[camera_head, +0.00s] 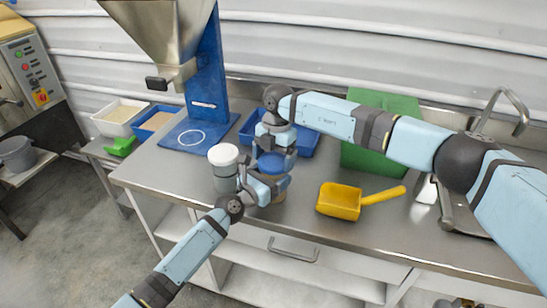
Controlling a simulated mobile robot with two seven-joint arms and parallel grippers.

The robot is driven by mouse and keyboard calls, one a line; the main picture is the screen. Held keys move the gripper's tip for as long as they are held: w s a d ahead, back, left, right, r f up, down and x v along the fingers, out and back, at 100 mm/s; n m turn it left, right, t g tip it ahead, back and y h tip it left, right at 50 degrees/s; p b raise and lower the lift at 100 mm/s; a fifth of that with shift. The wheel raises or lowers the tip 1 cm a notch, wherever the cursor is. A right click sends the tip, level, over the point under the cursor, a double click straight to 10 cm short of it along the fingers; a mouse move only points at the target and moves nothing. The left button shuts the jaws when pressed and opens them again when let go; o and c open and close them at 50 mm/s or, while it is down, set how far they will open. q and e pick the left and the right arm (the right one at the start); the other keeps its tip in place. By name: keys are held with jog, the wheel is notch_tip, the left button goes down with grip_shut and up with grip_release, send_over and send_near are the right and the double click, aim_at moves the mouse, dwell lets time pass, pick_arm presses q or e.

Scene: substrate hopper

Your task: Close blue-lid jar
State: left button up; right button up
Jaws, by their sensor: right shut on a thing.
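The blue-lid jar stands on the steel bench, with its blue lid (271,162) on top and a tan body (279,196) partly hidden by my grippers. My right gripper (272,152) reaches down from above and is shut on the blue lid. The lid sits at the jar's top; I cannot tell whether it is fully seated. My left gripper (262,187) comes from the front left and is against or beside the jar body. Its fingers are too small and overlapped to tell open from shut.
A white-lidded jar (224,167) stands close left of my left gripper. A yellow scoop (340,201) lies to the right. A blue tray (305,141) and green bin (362,160) are behind. The hopper (165,30) on its blue stand (207,75) is back left. The front right bench (400,235) is clear.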

jog(key=m, duration=0.4)
jog(key=shift+t, duration=0.3)
jog(key=m, duration=0.6)
jog(key=shift+t+y, duration=0.4)
jog(key=o, duration=0.6)
jog(key=shift+r, duration=0.1)
jog(key=shift+r, duration=2.2)
